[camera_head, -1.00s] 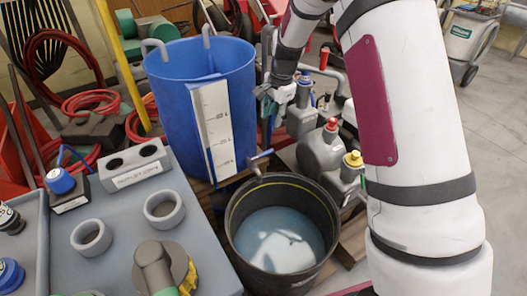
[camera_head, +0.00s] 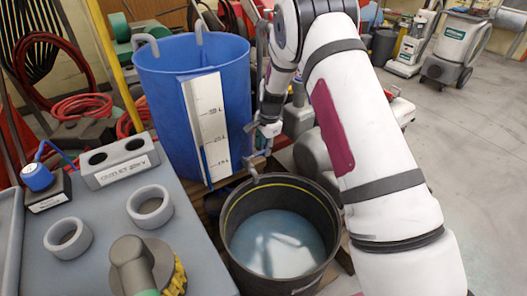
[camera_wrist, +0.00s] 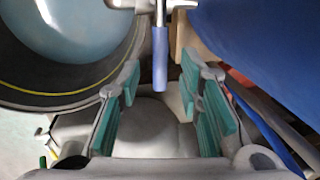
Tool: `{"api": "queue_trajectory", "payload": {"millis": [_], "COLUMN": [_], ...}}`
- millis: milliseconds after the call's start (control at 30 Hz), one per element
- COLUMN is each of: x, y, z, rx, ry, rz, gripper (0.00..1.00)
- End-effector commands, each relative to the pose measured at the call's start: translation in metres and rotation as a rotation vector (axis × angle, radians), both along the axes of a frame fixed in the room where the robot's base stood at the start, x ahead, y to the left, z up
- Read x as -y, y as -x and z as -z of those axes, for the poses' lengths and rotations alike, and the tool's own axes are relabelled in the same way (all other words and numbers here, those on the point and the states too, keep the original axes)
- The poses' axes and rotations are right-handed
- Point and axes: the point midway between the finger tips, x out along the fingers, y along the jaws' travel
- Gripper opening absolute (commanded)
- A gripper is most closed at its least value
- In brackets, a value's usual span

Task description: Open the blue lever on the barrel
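The blue barrel (camera_head: 165,100) stands upright left of my arm, with a white scale strip on its side. A grey tap (camera_head: 257,163) sticks out low on its right side. The blue lever (camera_wrist: 160,55) shows in the wrist view, hanging from the tap's metal body at the top edge. My gripper (camera_wrist: 160,82) is open, its teal-padded fingers on either side of the lever's free end, with gaps visible on both sides. In the head view my gripper (camera_head: 267,138) is just above the tap, and the lever is mostly hidden there.
A black bucket (camera_head: 325,205) holding bluish liquid stands below the tap. Grey containers (camera_head: 312,155) stand close behind my arm. A grey bench (camera_head: 95,190) with rings and a blue-knobbed device is at left. Open floor lies at right.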

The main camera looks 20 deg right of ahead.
Motion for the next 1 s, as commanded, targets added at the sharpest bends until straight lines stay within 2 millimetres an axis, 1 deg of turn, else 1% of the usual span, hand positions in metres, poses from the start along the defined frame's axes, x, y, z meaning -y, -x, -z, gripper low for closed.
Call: {"api": "queue_trajectory", "payload": {"millis": [33, 167, 467, 500, 567, 600, 633, 1000], "x": [-0.0003, -0.0008, -0.0009, -0.0009, -0.0009, -0.0009, -0.0009, -0.0007], "y": [-0.0015, -0.0028, -0.0031, -0.0031, -0.0030, -0.0030, -0.0030, -0.0019], "z": [0.0063, 0.0135, 0.0148, 0.0148, 0.0147, 0.0147, 0.0147, 0.0142], "rx": [0.001, 0.000, 0.001, 0.001, 0.001, 0.000, 0.001, 0.000], "ry": [0.000, 0.000, 0.000, 0.000, 0.000, 0.000, 0.000, 0.000], "rz": [0.000, 0.000, 0.000, 0.000, 0.000, 0.000, 0.000, 0.015], "gripper": [0.33, 0.33, 0.33, 0.28, 0.15, 0.06, 0.00, 0.00]}}
